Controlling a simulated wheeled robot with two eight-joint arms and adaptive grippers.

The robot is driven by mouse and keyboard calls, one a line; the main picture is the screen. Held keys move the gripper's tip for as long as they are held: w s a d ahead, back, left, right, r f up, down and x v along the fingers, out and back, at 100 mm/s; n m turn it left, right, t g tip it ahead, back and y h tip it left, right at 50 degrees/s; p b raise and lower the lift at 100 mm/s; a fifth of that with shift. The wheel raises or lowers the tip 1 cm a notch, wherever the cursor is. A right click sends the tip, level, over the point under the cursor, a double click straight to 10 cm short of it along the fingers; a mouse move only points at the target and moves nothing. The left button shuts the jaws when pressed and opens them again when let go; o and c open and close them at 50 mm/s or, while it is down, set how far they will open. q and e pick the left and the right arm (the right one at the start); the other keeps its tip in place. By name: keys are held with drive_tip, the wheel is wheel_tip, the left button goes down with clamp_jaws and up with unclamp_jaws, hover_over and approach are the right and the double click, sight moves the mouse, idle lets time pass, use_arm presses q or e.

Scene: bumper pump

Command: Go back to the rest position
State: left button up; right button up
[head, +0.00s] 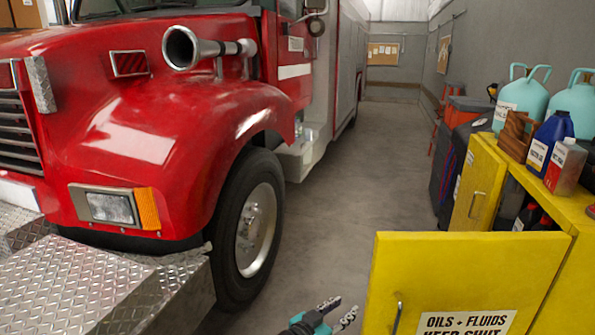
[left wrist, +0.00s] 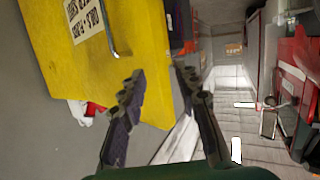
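My left gripper (head: 340,311) shows at the bottom of the head view, just left of the yellow cabinet door (head: 465,260) labelled "OILS + FLUIDS". In the left wrist view its two dark fingers (left wrist: 160,77) stand apart with nothing between them, so it is open and empty. The yellow door (left wrist: 95,60) with its metal handle lies beyond the fingers in that view. I cannot tell whether they touch it. My right gripper is not in view.
A red fire truck (head: 170,130) with a diamond-plate bumper (head: 100,285) stands at left. The yellow cabinet (head: 565,205) at right has its doors swung open; a blue bottle (head: 550,142), a grey-and-red can (head: 565,167) and turquoise jugs (head: 522,95) stand there. The floor (head: 345,200) between is clear.

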use_arm(q)
drive_tip(key=s+a+f+n+g+y, duration=0.1)
drive_tip(key=s+a+n+y, duration=0.1)
drive_tip(key=s+a, duration=0.4)
drive_tip(key=s+a+f+n+g+y, duration=0.1)
drive_tip(key=s+a+f+n+y, duration=0.1)
drive_tip(key=s+a, duration=0.5)
drive_tip(key=s+a+f+n+g+y, duration=0.2)
drive_tip(key=s+a+n+y, duration=0.2)
drive_tip(key=a, duration=1.2)
drive_tip(key=s+y, duration=0.2)
drive_tip(key=s, duration=0.1)
drive_tip(key=shift+d, duration=0.1)
